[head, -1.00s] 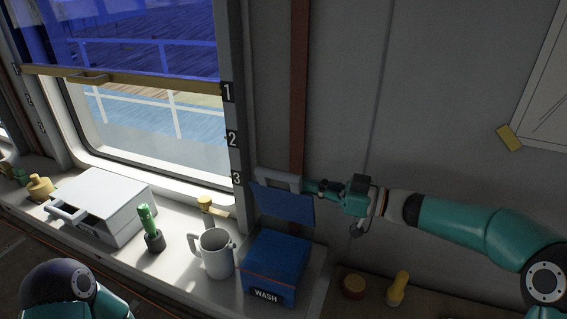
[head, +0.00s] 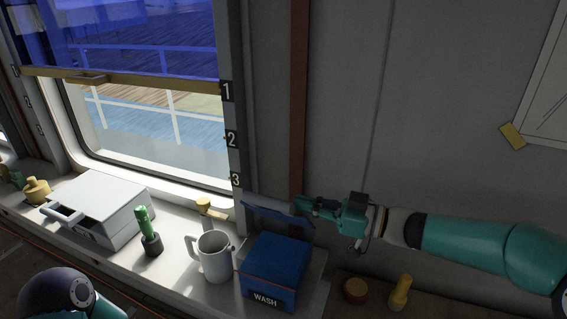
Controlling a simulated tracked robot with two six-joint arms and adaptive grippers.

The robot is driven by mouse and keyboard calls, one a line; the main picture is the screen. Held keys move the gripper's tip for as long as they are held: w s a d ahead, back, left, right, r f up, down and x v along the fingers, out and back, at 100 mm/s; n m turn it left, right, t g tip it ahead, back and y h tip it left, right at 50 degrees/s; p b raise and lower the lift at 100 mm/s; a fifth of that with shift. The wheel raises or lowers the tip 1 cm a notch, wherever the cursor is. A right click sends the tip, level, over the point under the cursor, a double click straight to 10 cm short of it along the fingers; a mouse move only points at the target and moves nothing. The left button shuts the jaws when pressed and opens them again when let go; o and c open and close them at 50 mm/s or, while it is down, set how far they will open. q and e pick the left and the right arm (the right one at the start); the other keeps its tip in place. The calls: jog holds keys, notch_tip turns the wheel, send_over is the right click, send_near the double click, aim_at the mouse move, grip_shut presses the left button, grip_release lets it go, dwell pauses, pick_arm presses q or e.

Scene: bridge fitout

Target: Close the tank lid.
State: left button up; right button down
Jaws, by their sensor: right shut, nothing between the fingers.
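The tank is a blue box (head: 273,268) labelled WASH on the sill, with a thin red line along its upper front edge. Its blue lid (head: 283,219) is raised above the back of the box and tilted, seen nearly edge-on, with a grey part along its upper edge. My right gripper (head: 304,204) is shut and empty at the lid's upper right edge. It looks to be touching the lid, but exact contact is hard to tell. My left gripper is out of view.
A grey mug (head: 213,259) stands just left of the tank. Further left are a green-handled tool in a dark holder (head: 147,234) and a grey case (head: 100,208) with a handle. A yellow fitting (head: 400,290) and a red-brown round piece (head: 355,290) sit to the right, lower down.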

aim_at(307, 221)
jog(key=shift+s+a+f+b, duration=0.2)
jog(key=shift+s+f+b, duration=0.25)
jog(key=shift+s+b, duration=0.05)
jog(key=shift+s+a+f+b, duration=0.2)
jog(key=shift+s+f+b, duration=0.2)
jog(key=shift+s+b, duration=0.1)
jog(key=shift+s+a, duration=0.1)
jog(key=shift+s, duration=0.15)
jog(key=shift+s+a+f+b, duration=0.25)
jog(key=shift+s+f+b, duration=0.3)
jog(key=shift+f, duration=0.1)
jog(key=shift+s+a+f+b, duration=0.2)
jog(key=shift+s+f+b, duration=0.25)
jog(key=shift+f+b, duration=0.15)
jog(key=s+d+r+p, duration=0.2)
jog(key=s+d+p, duration=0.1)
jog(key=d, duration=0.3)
jog(key=shift+d, duration=0.25)
